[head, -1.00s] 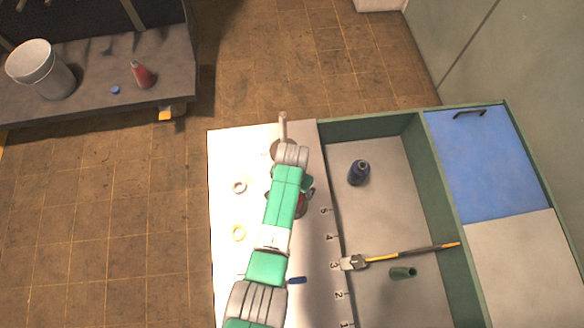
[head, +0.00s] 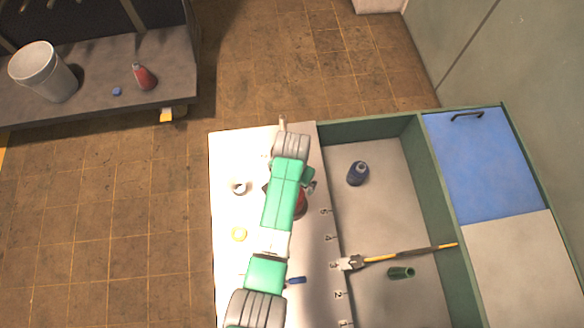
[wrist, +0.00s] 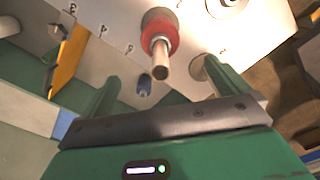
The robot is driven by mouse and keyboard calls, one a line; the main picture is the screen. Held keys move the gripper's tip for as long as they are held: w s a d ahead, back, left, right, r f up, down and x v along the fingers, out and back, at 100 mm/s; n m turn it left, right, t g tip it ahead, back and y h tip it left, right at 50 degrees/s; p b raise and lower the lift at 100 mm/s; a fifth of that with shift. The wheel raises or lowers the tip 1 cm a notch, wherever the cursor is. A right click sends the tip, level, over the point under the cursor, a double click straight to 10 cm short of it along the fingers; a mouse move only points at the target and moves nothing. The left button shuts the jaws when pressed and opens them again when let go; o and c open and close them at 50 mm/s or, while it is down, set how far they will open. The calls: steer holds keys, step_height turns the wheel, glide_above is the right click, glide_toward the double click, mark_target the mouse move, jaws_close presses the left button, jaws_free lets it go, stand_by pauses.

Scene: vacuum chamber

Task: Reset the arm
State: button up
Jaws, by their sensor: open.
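My arm reaches up over the white numbered panel (head: 225,290) in the head view, where it hides my gripper's fingers. In the wrist view my gripper (wrist: 160,75) is open, with its two green fingers wide apart and nothing held. A red part with a metal stem (wrist: 160,42) stands on the panel beyond the fingers and shows in the gap between them. In the head view a red part (head: 301,204) shows partly from behind my arm.
A blue lid (head: 484,165) lies further right. A bucket (head: 45,72) and red bottle (head: 144,76) stand on a far-left bench.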

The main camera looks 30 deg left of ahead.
stand_by(0.4)
steer(key=w+d+r+t+y, duration=0.1)
steer(key=w+r+t, duration=0.4)
steer(key=r, duration=0.4)
steer(key=w+d+r+t, duration=0.1)
steer(key=w+r+t, duration=0.1)
steer(key=w+r, duration=0.6)
steer(key=d+r+t, duration=0.2)
steer(key=r+t, duration=0.2)
steer(key=r, duration=0.8)
steer(key=d+r+t, duration=0.3)
steer(key=r, duration=0.9)
steer(key=s+d+r+t, duration=0.2)
steer(key=s+r+t, duration=0.3)
steer(key=r, duration=0.5)
steer(key=s+d+r+n+t+h, duration=0.1)
steer(key=s+d+r+t, duration=0.15)
steer(key=s+r, duration=0.65)
steer(key=s+d+r+t, duration=0.3)
steer(key=s+r+t, duration=0.15)
steer(key=r, duration=0.65)
step_height(320, 180, up, 14)
steer(key=g+p, duration=0.1)
steer(key=p, duration=1.3)
steer(key=shift+a+f, duration=0.25)
steer(key=shift+a, duration=0.05)
steer(key=shift+w, duration=0.1)
